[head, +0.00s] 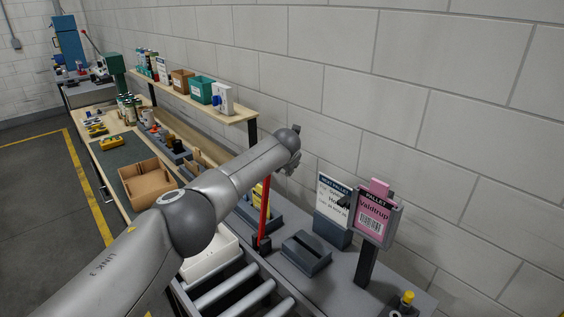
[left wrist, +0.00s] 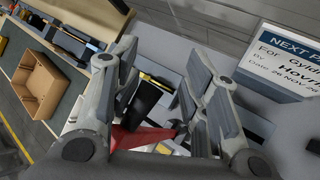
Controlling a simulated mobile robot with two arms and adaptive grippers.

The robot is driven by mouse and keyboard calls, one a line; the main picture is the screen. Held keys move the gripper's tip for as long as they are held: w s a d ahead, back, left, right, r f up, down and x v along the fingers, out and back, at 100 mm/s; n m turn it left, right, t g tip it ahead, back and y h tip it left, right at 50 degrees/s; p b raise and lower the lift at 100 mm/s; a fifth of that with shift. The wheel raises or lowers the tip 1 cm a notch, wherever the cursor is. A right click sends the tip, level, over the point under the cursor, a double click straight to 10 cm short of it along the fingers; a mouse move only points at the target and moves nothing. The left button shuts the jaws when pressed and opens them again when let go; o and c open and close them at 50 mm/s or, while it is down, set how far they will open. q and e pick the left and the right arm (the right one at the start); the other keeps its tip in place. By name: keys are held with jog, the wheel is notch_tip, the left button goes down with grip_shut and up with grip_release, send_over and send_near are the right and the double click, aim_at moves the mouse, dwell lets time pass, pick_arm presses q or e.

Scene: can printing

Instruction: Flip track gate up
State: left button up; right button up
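The track gate (head: 264,212) is a red bar standing nearly upright on a dark base (head: 261,243) beside the roller track (head: 232,288) in the head view. Its top end is hidden behind or beside my arm. My left gripper (head: 290,163) is just above and right of the bar's upper part. In the left wrist view my left gripper (left wrist: 160,70) has its fingers spread apart. The red bar (left wrist: 135,137) and a black part (left wrist: 143,102) show between and below the fingers; I cannot tell whether they touch. My right gripper is not in view.
A pink pallet sign (head: 374,217) on a post and a white card (head: 332,200) in a holder stand to the right. A dark grey block (head: 306,253) sits by the track. A shelf (head: 205,103) with boxes runs along the wall. A cardboard box (head: 147,183) lies left.

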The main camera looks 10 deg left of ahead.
pick_arm(q)
jog(key=shift+s+a+f, duration=0.1)
jog(key=shift+s+f, duration=0.05)
jog(key=shift+f, duration=0.3)
jog(key=shift+s+r, duration=0.15)
jog(key=v, duration=1.2)
jog(key=shift+w+r, duration=0.25)
jog(key=shift+w, duration=0.05)
